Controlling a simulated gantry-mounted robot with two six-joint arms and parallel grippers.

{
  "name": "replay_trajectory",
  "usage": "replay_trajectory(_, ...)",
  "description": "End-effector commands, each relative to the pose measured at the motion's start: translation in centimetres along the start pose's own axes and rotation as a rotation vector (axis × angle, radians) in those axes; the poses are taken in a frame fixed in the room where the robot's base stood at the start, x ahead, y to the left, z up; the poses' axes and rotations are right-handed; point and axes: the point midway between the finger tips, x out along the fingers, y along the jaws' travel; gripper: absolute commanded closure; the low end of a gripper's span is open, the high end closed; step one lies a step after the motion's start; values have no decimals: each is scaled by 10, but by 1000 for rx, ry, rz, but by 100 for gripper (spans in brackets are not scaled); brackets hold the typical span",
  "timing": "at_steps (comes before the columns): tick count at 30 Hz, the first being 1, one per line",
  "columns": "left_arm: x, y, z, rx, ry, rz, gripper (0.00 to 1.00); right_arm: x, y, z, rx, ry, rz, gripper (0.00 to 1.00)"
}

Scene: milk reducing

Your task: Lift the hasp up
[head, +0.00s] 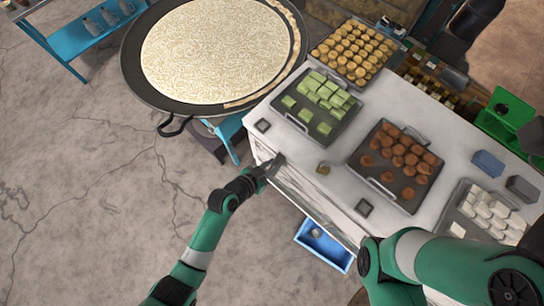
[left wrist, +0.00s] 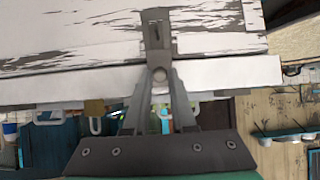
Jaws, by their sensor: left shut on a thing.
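The hasp (left wrist: 156,32) is a narrow dark metal plate with a slot, set against the worn white front of the counter in the left wrist view. My left gripper (left wrist: 160,78) is shut on the hasp's rounded end, beside the plain white edge strip. In the head view my left gripper (head: 271,167) is at the near left edge of the white counter (head: 325,202). The fingers hide most of the hasp there. My right arm enters at the lower right of the head view, but its gripper is not visible.
A large round pan (head: 215,52) stands at the back left. On the counter are trays of green pieces (head: 320,98), brown pieces (head: 400,155) and white pieces (head: 490,213). A blue bin (head: 323,245) is below the counter's front. The floor at left is clear.

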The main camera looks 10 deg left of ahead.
Motion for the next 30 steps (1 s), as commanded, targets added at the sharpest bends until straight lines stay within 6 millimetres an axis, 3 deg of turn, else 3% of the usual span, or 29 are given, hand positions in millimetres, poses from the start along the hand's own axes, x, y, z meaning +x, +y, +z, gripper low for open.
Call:
replay_trajectory(13,0,0,-1,1,-12,0,100,2,0,-2,0,0,0,50)
replay_trajectory(14,0,0,-1,1,-12,0,73,2,0,-2,0,0,0,50)
replay_trajectory(18,0,0,-1,1,-12,0,47,2,0,-2,0,0,0,50)
replay_trajectory(30,-7,0,-1,0,-12,-1,46,4,0,-4,0,0,0,50)
